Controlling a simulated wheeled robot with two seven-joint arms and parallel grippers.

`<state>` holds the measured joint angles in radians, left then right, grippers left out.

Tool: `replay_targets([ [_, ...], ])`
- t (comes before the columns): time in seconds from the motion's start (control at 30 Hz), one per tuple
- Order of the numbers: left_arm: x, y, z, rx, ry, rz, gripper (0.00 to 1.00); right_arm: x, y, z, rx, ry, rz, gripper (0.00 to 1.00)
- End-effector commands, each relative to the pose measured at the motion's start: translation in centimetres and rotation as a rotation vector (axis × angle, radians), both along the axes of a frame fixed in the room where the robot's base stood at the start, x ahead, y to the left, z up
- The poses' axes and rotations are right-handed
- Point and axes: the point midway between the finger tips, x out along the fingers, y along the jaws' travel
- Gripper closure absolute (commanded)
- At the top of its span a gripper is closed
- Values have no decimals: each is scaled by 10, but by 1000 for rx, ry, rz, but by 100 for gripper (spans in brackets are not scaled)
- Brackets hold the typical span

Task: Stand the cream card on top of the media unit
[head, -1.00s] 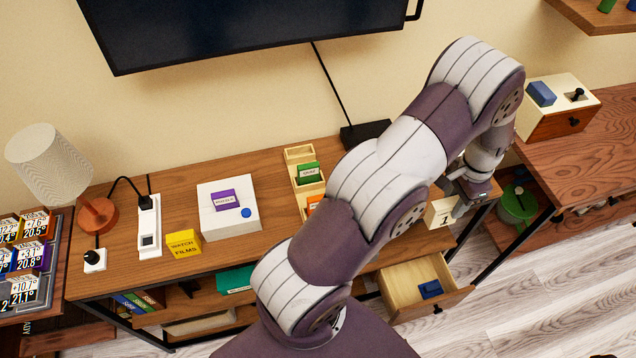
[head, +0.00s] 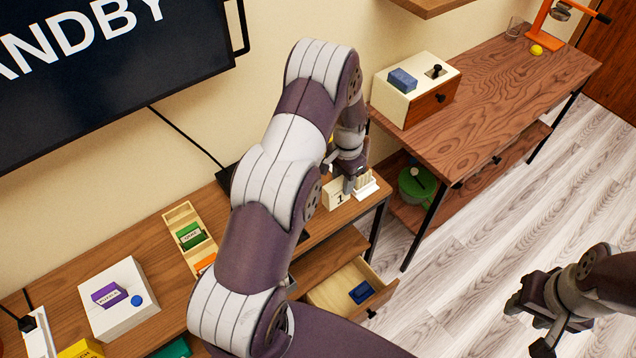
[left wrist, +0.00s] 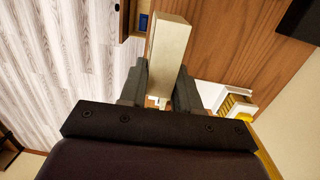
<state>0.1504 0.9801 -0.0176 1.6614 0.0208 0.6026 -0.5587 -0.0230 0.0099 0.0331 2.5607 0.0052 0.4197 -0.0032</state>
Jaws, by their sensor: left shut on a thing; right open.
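The cream card (head: 335,197), with a black "1" on its face, looks upright at the right end of the media unit (head: 165,330). My left gripper (head: 350,182) is shut on it from above. In the left wrist view the card (left wrist: 170,45) shows as a pale bar between the two fingers, with the wooden top beyond. I cannot tell whether its lower edge touches the top. My right gripper (head: 540,325) is open and empty, over the floor at the lower right.
A cream slotted holder (head: 366,187) stands close beside the card. An open drawer (head: 335,290) with a blue block (head: 361,292) juts out below. A wooden card tray (head: 183,220) and white box (head: 122,312) stand further left. A side table (head: 490,100) is to the right.

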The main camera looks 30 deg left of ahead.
Motion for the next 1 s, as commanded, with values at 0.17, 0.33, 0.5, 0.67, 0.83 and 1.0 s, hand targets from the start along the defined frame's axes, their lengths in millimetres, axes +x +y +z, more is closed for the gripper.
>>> replay_targets([
  [0.17, 8, 43, -24, -3, 3, 2, 100, 0, 0, 16, 0, 0, 0, 57],
  [0.33, 7, 51, -39, -1, 4, -1, 100, 0, 0, 24, 0, 0, 0, 57],
  [0.5, 7, 48, -65, 2, -3, -2, 100, 0, 0, 33, 0, 0, 0, 57],
  [0.67, 7, 48, -69, 2, -5, -2, 100, 0, 0, 31, 0, 0, 0, 57],
  [0.83, 8, 49, -73, 2, -4, -1, 100, 0, 0, 28, 0, 0, 0, 57],
  [1.0, 7, 48, -71, 2, -4, -1, 41, 0, 0, 28, 0, 0, 0, 57],
])
